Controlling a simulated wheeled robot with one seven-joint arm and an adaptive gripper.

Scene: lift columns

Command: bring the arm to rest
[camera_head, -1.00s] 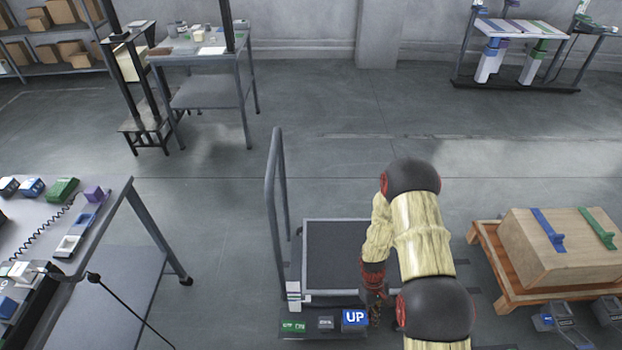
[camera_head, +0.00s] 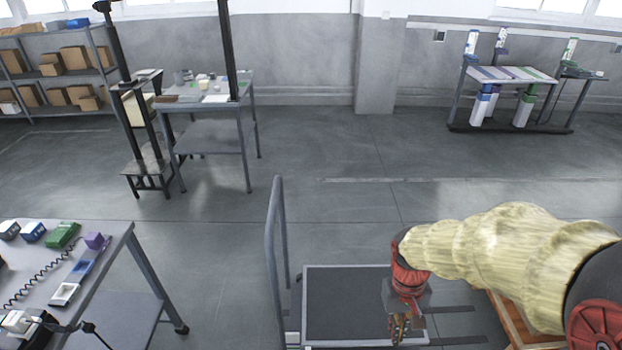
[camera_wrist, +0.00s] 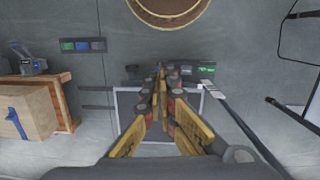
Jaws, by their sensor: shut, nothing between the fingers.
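My arm (camera_head: 500,255) reaches in from the right edge of the head view, in a pale yellow sleeve. My gripper (camera_head: 397,335) hangs at its end, pointing down over the front right part of the dark platform (camera_head: 345,295) of a lift cart. In the wrist view my gripper (camera_wrist: 161,70) shows two yellow fingers that meet at the tips, with nothing between them. The gripper is apart from everything around it, as far as I can see.
A table (camera_head: 110,242) with several small devices stands at the left. The cart's upright handle (camera_head: 275,250) stands left of the gripper.

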